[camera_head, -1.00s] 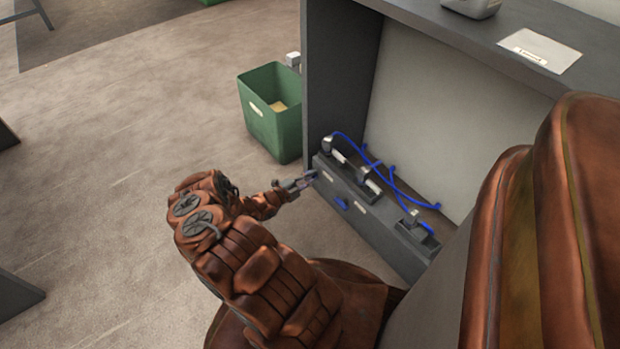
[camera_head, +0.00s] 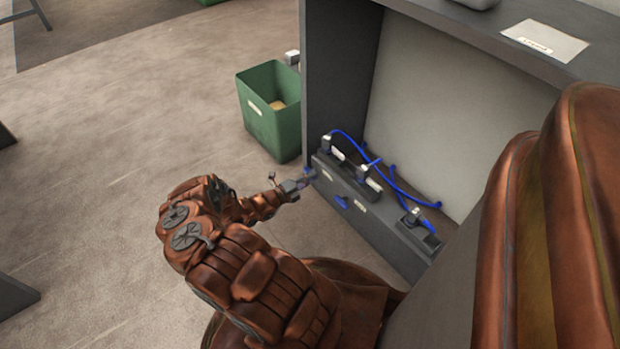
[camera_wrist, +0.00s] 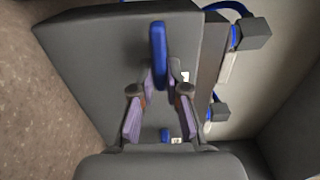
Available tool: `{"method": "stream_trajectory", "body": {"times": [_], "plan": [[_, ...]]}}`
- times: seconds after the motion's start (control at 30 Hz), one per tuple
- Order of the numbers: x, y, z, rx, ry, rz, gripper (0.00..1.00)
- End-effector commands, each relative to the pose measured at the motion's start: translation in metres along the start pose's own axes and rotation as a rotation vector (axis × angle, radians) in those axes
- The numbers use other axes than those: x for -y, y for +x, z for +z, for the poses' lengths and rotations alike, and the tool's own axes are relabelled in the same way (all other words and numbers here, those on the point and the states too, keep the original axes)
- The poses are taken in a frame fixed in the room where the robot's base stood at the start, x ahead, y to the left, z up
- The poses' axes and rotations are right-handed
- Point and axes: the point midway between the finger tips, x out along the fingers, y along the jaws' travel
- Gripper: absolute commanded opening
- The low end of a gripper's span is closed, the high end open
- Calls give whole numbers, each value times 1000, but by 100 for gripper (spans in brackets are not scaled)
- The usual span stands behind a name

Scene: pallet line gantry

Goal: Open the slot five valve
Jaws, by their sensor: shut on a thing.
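A blue valve handle (camera_wrist: 158,55) stands out from the front of a low grey box (camera_wrist: 85,45) in the wrist view. My gripper (camera_wrist: 161,79) is shut on this handle, with one finger on each side of its near end. In the head view my gripper (camera_head: 304,178) is at the left end of the box (camera_head: 385,229); the handle there is small and partly hidden. A second blue handle (camera_head: 342,202) is farther right on the box front, and it also shows in the wrist view (camera_wrist: 164,134). Slot labels are too small to read.
Plugs with blue cables (camera_head: 400,185) sit on top of the box, beneath a grey bench (camera_head: 440,30). A green bin (camera_head: 270,112) stands left of the bench's side panel (camera_head: 338,80). The carpet left of my arm is clear.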

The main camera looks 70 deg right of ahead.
Motion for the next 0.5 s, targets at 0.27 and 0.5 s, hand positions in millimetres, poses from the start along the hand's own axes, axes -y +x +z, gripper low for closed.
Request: {"method": "stream_trajectory", "body": {"times": [0.27,0.5], "plan": [[-1,-3,4,10,2,4,0],[-1,-1,2,4,1,2,39]]}}
